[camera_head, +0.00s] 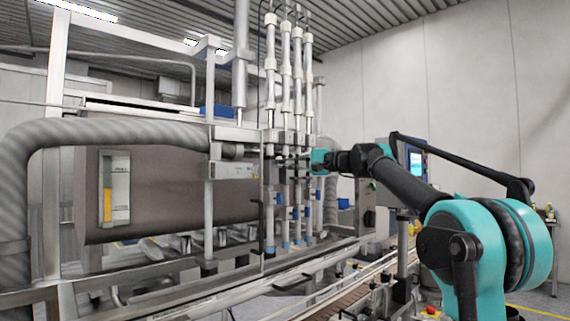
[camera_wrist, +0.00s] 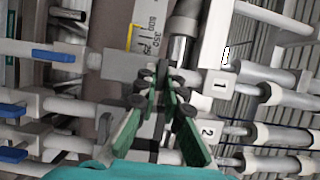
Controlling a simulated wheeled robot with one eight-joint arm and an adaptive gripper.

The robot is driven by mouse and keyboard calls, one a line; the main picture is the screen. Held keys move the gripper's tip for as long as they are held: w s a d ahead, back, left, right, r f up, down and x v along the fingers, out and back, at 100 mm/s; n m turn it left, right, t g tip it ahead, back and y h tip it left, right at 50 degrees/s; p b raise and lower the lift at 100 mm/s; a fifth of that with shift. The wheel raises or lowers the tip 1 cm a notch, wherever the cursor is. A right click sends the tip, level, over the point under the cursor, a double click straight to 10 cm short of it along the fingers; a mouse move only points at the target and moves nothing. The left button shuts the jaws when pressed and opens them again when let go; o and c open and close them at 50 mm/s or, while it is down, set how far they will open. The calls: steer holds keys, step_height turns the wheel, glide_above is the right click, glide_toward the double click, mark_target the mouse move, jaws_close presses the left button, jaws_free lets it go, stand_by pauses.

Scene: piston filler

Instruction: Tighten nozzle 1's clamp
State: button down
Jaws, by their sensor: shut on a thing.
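My gripper (camera_wrist: 152,76) has its green fingers with dark tips close together in the wrist view. It is shut on a small part in the row of the number 1 plate (camera_wrist: 222,85), which looks like nozzle 1's clamp. The fingers and dark tips hide most of that part, so how tight it is cannot be seen. In the head view my gripper (camera_head: 309,160) reaches in from the right among the upright nozzles (camera_head: 283,200), at mid height. Its fingertips are too small to make out there.
A number 2 plate (camera_wrist: 208,132) sits close beside the fingers. Blue handles (camera_wrist: 53,56) lie along the left of the wrist view. A conveyor (camera_head: 340,292) runs below the nozzles. A large grey hose (camera_head: 110,133) and metal frame stand at left. A control screen (camera_head: 416,162) stands behind my arm.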

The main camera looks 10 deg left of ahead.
steer(key=c, duration=1.6)
jaws_free()
steer(key=shift+c, duration=0.2)
steer(key=shift+d, duration=0.1)
steer(key=v, duration=1.1)
steer(key=shift+d, duration=0.4)
steer(key=shift+s, duration=0.15)
steer(key=shift+f, duration=0.15)
